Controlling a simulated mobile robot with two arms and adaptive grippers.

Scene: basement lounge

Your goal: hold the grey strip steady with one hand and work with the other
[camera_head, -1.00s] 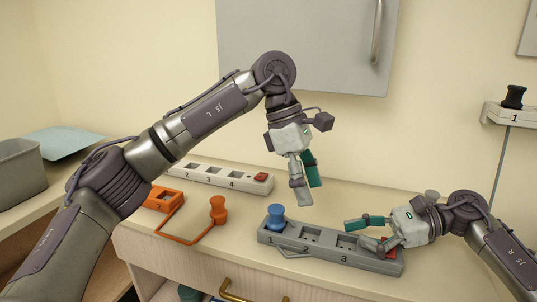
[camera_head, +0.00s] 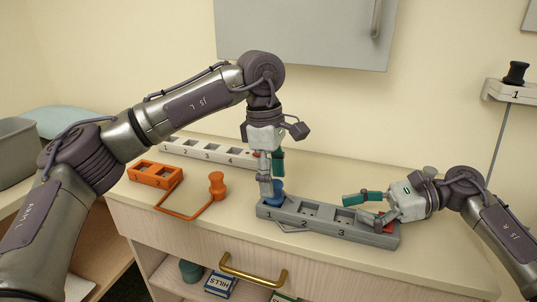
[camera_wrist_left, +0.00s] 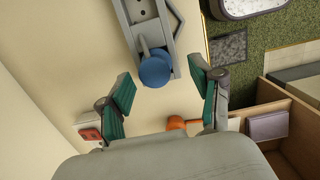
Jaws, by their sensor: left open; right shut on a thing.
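The grey strip (camera_head: 312,226) lies along the counter's front part, with numbered sockets and a red switch (camera_head: 388,220) at its right end. A blue plug (camera_head: 278,190) stands upright at the strip's left end, at socket 1. My left gripper (camera_head: 271,178) is open and points down above the blue plug, partly hiding it. In the left wrist view the blue plug (camera_wrist_left: 155,69) shows between and just ahead of the open fingertips, with a clear gap on both sides. My right gripper (camera_head: 370,206) is shut on the strip near its right end and partly covers it.
An orange socket block (camera_head: 155,174) and an orange plug (camera_head: 217,185) joined by a cord lie to the left. A pale strip (camera_head: 205,151) lies behind, along the wall. A black plug (camera_head: 516,72) sits on a wall bracket. The counter's right back is clear.

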